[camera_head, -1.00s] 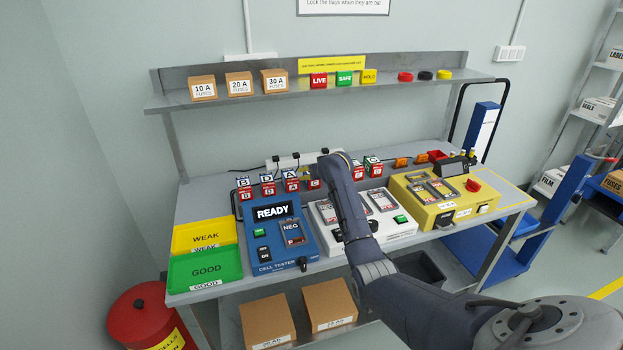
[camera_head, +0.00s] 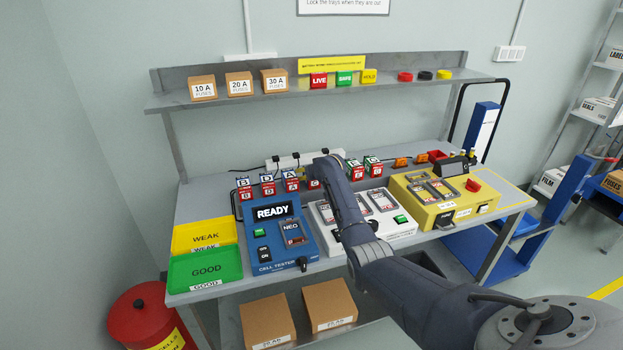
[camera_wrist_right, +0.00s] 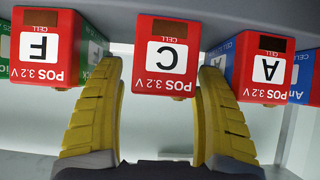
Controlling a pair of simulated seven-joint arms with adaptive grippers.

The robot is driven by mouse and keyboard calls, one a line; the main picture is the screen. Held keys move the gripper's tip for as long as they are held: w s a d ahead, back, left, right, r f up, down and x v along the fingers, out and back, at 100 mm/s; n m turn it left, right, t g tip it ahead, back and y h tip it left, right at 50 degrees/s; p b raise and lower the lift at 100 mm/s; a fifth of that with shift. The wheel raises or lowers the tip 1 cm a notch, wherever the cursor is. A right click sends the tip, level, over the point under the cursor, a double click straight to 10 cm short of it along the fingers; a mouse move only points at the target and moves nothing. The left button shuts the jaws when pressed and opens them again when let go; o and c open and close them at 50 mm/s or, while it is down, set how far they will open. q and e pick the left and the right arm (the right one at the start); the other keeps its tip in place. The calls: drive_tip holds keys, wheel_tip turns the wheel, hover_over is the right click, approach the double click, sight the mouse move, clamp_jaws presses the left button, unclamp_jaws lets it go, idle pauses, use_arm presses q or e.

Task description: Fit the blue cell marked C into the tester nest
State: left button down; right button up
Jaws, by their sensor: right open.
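The cell marked C (camera_wrist_right: 168,58) shows its red front face, lettered upside down, in the right wrist view. My right gripper (camera_wrist_right: 160,75) is open, with one yellow finger on either side of that cell and visible gaps. In the head view the red face of C (camera_head: 314,184) shows at the right end of the front-left row; my right gripper (camera_head: 305,172) is over it and hides its top. The blue cell tester (camera_head: 275,264) stands in front, its screen reading READY. Its nest (camera_head: 291,232) is a dark recess with white letters and a red patch. My left gripper is not in view.
Cell F (camera_wrist_right: 42,48) and cell A (camera_wrist_right: 266,68) flank C closely. A white unit (camera_head: 390,239) and a yellow unit (camera_head: 428,217) stand right of the tester. Green GOOD (camera_head: 205,268) and yellow WEAK (camera_head: 205,236) trays lie left. A shelf (camera_head: 400,91) runs above.

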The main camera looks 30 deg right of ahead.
clamp_jaws()
drive_tip(key=shift+r, duration=0.1)
idle(0.5)
